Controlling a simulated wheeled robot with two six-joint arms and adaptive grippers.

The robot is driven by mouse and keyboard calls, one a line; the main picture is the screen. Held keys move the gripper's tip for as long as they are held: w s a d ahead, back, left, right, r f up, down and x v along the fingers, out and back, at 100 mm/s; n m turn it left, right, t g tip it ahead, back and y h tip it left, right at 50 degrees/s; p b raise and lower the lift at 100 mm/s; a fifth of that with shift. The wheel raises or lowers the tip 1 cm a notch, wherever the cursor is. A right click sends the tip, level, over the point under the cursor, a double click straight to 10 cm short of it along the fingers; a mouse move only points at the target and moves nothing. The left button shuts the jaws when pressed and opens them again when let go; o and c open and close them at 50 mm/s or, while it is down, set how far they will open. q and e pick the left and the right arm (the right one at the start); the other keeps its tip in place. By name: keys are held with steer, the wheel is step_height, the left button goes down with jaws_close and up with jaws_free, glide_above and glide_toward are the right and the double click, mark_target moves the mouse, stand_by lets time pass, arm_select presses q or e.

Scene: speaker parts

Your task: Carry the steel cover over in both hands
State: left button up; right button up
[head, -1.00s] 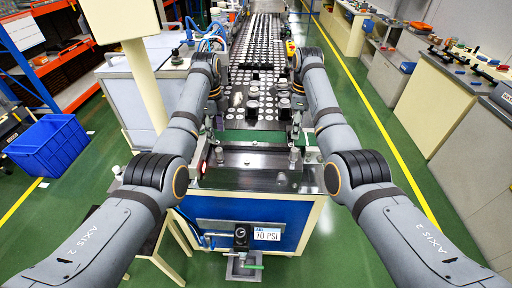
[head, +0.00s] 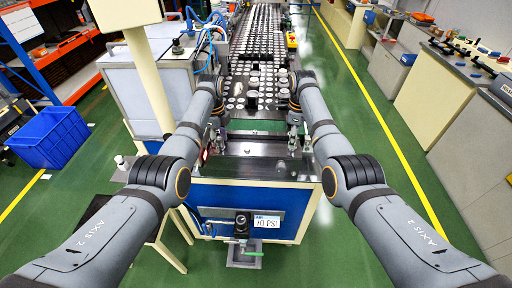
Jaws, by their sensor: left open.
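A flat, shiny steel plate (head: 254,147), which may be the steel cover, spans the near end of the blue-fronted machine. My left gripper (head: 210,148) is open at the plate's left end. My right gripper (head: 297,146) is at its right end, small and dark. I cannot tell whether its fingers are shut or touch the plate. The fingertips of both grippers are hard to make out against the metal.
Behind the plate, a long conveyor (head: 262,40) carries many round parts. A blue bin (head: 47,138) stands on the floor at left. A cream-grey bench (head: 440,95) stands at right. Green floor lies clear between it and the machine.

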arm_select(q)
steer(key=shift+w+f, duration=0.15)
steer(key=shift+f, duration=0.4)
arm_select(e)
steer(key=shift+w+f, duration=0.15)
steer(key=shift+f, duration=0.35)
arm_select(q)
steer(key=shift+r, duration=0.1)
steer(key=shift+c, duration=0.3)
arm_select(e)
steer(key=shift+c, duration=0.3)
arm_select(q)
steer(key=shift+c, duration=1.3)
arm_select(e)
steer(key=shift+r, duration=0.1)
steer(key=shift+c, duration=1.3)
arm_select(q)
steer(key=c, duration=0.5)
arm_select(e)
jaws_close()
arm_select(q)
jaws_close()
steer(key=shift+r, duration=0.1)
arm_select(e)
steer(key=shift+r, duration=0.1)
